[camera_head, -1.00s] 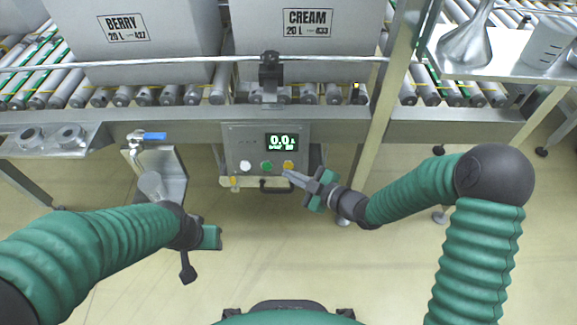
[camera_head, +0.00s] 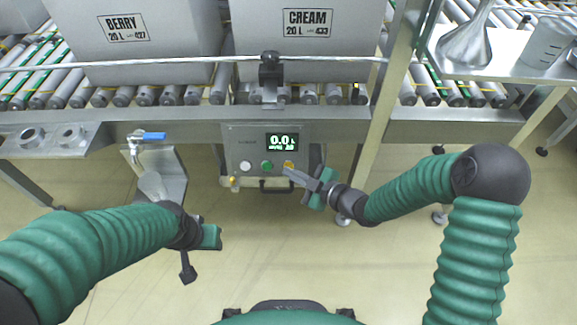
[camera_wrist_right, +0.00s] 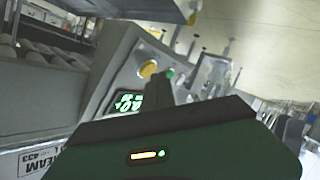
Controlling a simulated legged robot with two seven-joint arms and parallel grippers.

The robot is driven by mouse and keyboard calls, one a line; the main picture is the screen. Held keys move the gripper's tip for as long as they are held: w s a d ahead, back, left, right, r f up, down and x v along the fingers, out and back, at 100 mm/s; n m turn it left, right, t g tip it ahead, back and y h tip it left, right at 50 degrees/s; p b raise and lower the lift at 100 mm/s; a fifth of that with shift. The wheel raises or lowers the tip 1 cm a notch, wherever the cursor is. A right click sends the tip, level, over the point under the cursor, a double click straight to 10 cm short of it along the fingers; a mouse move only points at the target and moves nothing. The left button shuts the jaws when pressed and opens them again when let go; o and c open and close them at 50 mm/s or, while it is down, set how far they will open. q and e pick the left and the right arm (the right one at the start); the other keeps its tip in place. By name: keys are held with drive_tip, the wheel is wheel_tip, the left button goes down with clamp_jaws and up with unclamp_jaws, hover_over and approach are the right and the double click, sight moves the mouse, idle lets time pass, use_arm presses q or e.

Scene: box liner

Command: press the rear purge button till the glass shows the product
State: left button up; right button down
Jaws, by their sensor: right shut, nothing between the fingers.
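A grey control box (camera_head: 239,143) under the conveyor has a lit display (camera_head: 282,141) reading 0.0, with smaller text I cannot read. Below it are a white button (camera_head: 246,166), a green button (camera_head: 267,166) and an orange button (camera_head: 289,164). My right gripper (camera_head: 287,171) is shut and empty, its tip at the orange button's lower edge; I cannot tell if it touches. The right wrist view shows the orange button (camera_wrist_right: 148,69) beside the dark finger.
Large grey boxes marked BERRY (camera_head: 128,48) and CREAM (camera_head: 306,48) stand on the roller conveyor behind a metal rail. A steel post (camera_head: 385,110) rises right of the control box. A shelf (camera_head: 500,65) at right holds a funnel and beaker. The floor in front is clear.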

drive_tip(key=shift+w+f, duration=0.15)
drive_tip(key=shift+w, duration=0.25)
idle(1.0)
drive_tip(key=shift+s+r, duration=0.3)
drive_tip(key=shift+s, duration=0.45)
drive_tip(key=s, duration=0.1)
drive_tip(key=s+r+p, duration=0.1)
drive_tip(key=s, duration=0.1)
drive_tip(key=s+p, duration=0.1)
drive_tip(key=shift+s+r, duration=0.3)
drive_tip(key=shift+s, duration=0.05)
